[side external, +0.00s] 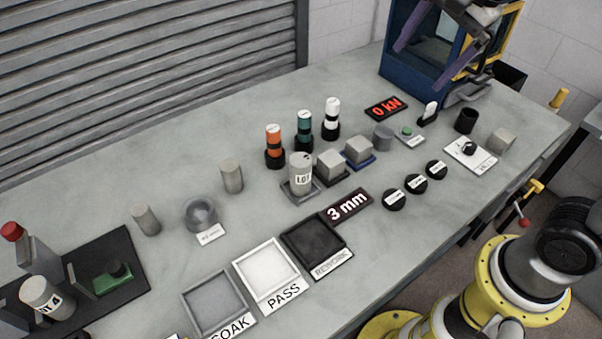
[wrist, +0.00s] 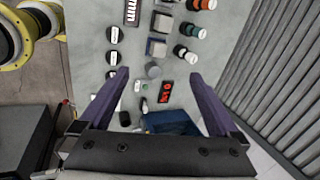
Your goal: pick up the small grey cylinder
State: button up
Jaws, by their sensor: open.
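Several plain grey cylinders stand on the bench, and I cannot tell for certain which is meant. A short grey one (side external: 383,137) stands right of the grey blocks; it also shows in the wrist view (wrist: 153,70), in line between my fingertips but below them. Two others stand at the left, one (side external: 146,219) near the black mat and one (side external: 231,175) farther right. My gripper (side external: 416,70) has purple fingers and is open and empty, high over the right end of the bench; its spread fingers also show in the wrist view (wrist: 159,74).
Orange, teal and white capped bottles (side external: 304,133) and grey blocks (side external: 330,166) stand left of the short cylinder. A red "0 kN" display (side external: 386,108) and a green-button box (side external: 408,134) are close by. A blue-framed machine (side external: 410,85) stands at the back right.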

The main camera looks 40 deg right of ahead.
jog(key=w+a+f+m+g, duration=0.1)
jog(key=w+a+f+m, duration=0.25)
jog(key=w, duration=0.35)
jog(key=g, duration=0.3)
send_over(303, 160)
jog(key=shift+n+h, duration=0.3)
jog(key=shift+n, duration=0.05)
notch_tip(303, 160, down, 14)
jog(key=shift+r, duration=0.15)
notch_tip(303, 160, down, 8)
jog(key=shift+r, duration=0.25)
jog(key=shift+w+a+f, duration=0.1)
jog(key=shift+w+f, duration=0.05)
jog(key=shift+f, duration=1.25)
jog(key=shift+w+a+f, duration=0.1)
jog(key=shift+f, duration=1.3)
grip_shut()
jog(key=shift+r, duration=0.1)
